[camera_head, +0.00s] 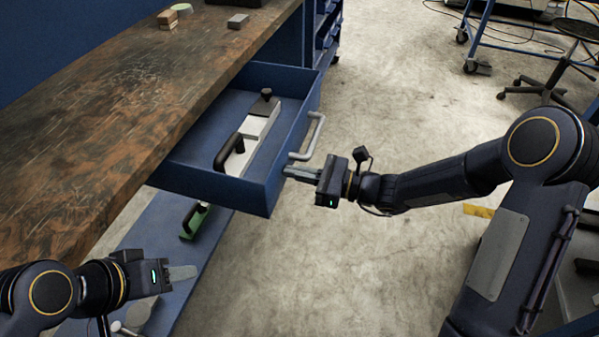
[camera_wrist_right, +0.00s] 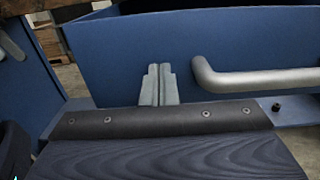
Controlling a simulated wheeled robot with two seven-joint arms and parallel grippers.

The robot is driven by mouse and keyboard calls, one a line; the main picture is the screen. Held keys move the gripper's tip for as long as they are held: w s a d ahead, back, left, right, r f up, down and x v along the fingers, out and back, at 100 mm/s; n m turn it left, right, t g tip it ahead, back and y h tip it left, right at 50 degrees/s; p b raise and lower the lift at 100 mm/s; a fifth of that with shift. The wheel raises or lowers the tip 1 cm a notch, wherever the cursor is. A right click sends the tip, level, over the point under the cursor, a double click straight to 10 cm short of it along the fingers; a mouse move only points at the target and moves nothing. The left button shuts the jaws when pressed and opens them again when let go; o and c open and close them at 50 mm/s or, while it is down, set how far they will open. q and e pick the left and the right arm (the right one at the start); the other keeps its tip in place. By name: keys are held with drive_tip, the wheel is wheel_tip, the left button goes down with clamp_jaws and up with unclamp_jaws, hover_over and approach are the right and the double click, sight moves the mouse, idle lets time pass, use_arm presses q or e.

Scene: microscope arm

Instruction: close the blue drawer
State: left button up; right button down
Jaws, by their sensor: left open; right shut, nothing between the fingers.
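The blue drawer (camera_head: 283,150) is pulled out from under the wooden workbench, with a white tool with dark handles (camera_head: 252,130) lying inside. Its grey bar handle (camera_head: 309,138) is on the front face; the handle also shows in the right wrist view (camera_wrist_right: 255,80). My right gripper (camera_head: 286,172) is shut and empty, with its fingertips close to the drawer front, below the handle's near end. In the right wrist view the fingers (camera_wrist_right: 160,86) point at the blue front, left of the handle; I cannot tell whether they touch it. My left gripper (camera_head: 193,272) is open and empty, away from the drawer at lower left.
The worn wooden benchtop (camera_head: 110,110) lies left of the drawer, with small blocks (camera_head: 167,20) at its far end. A blue lower shelf (camera_head: 150,238) holds a green-based tool (camera_head: 194,221). A stool (camera_head: 555,85) stands far right.

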sight(229, 166)
drive_tip(key=b+x, duration=0.2)
drive_tip(key=x, duration=1.4)
drive_tip(key=shift+a+f+b, duration=0.15)
drive_tip(key=shift+a+b, duration=0.2)
drive_tip(key=x, duration=0.7)
drive_tip(key=shift+w+a+b, duration=0.15)
drive_tip(key=shift+b, duration=0.15)
drive_tip(key=shift+w+a, duration=0.2)
drive_tip(key=shift+a, duration=0.3)
use_arm(q)
drive_tip(key=f, duration=0.1)
drive_tip(key=a+f, duration=0.1)
drive_tip(key=f, duration=0.1)
drive_tip(key=shift+w+a+f, duration=0.15)
drive_tip(key=shift+w+a, duration=0.1)
drive_tip(key=shift+a, duration=0.1)
use_arm(e)
drive_tip(key=shift+a+r, duration=0.1)
drive_tip(key=shift+r, duration=0.2)
